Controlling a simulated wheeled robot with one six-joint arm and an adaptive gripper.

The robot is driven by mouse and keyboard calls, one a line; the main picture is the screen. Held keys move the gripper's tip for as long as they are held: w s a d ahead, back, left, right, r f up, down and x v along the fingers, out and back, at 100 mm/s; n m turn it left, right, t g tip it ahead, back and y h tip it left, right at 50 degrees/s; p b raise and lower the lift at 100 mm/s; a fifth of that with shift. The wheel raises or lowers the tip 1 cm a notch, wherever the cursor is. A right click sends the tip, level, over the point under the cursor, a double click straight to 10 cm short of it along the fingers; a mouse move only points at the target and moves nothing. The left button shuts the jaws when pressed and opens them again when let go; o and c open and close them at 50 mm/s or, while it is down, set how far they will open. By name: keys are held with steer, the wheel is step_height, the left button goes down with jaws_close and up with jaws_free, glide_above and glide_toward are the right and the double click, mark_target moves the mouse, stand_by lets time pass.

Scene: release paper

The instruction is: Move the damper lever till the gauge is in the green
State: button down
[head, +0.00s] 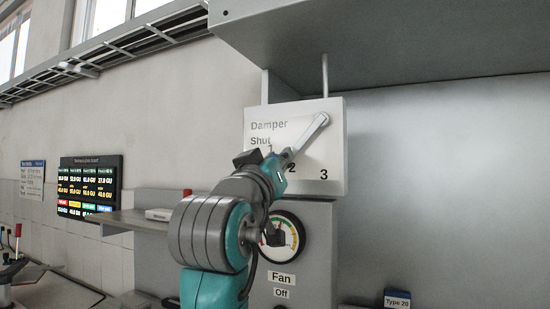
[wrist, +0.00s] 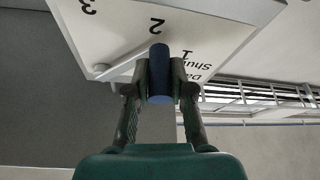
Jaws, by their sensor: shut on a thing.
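The damper lever (head: 309,132) is a pale grey bar on a white panel (head: 335,145) marked Damper, Shut, 2 and 3. It slants from its upper-right end down-left towards the 2. In the wrist view the panel is upside down, and the lever's blue handle (wrist: 160,85) stands between my fingers. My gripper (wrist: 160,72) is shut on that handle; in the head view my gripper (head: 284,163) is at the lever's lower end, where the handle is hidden. The round gauge (head: 294,222) below has green, yellow and red bands; my arm covers its left part, and I cannot read its needle clearly.
A grey hood (head: 390,40) overhangs the panel. The fan label (head: 282,279) reads Fan, Off, below the gauge. A dark display board (head: 90,184) hangs on the left wall, above a grey shelf (head: 130,220). A Type 20 block (head: 397,299) is at lower right.

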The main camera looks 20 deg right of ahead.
steer(key=c, duration=1)
jaws_free()
steer(key=v, duration=1.2)
steer(key=shift+a, duration=0.1)
